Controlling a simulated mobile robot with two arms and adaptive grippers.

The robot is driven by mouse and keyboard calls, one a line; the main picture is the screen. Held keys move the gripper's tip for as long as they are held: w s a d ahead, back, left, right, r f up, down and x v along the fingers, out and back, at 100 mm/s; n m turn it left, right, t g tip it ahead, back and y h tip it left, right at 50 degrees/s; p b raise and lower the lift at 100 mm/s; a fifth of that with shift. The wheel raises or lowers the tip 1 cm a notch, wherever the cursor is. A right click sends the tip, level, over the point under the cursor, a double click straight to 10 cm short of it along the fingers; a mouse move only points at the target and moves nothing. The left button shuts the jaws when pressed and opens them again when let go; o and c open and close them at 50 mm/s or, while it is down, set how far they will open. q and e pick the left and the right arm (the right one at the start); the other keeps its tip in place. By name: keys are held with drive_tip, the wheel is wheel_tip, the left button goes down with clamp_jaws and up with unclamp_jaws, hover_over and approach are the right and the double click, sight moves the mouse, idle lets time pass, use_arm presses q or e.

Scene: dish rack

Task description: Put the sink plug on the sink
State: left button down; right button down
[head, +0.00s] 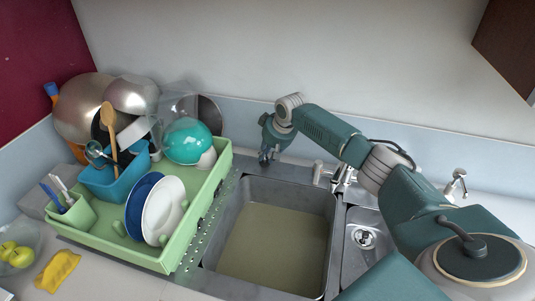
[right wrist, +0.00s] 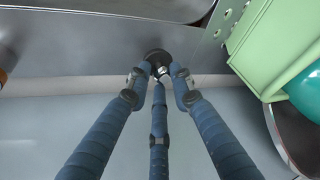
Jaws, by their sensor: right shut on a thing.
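My right gripper (head: 267,156) is at the back-left corner of the large sink (head: 276,242), over the metal rim near the wall. In the right wrist view its blue fingers (right wrist: 159,74) come together on a small dark round thing with a shiny bit, which looks like the sink plug (right wrist: 157,55). Much of the plug is hidden by the fingertips, and I cannot tell whether it touches the rim below. In the head view the plug is not clear. The large basin looks filled with murky water. My left gripper is not in view.
A green dish rack (head: 224,160) with plates, a blue bin (head: 112,182) and pots stands left of the sink. It also shows close by in the right wrist view (right wrist: 262,50). A smaller basin with a drain (head: 362,237) and a tap (head: 342,176) are to the right.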

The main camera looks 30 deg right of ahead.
drive_tip(key=shift+f, duration=0.45)
drive_tip(key=shift+f, duration=0.2)
drive_tip(key=c, duration=1.4)
unclamp_jaws()
drive_tip(key=shift+c, duration=0.2)
drive_tip(key=c, duration=0.4)
drive_tip(key=shift+r, duration=0.15)
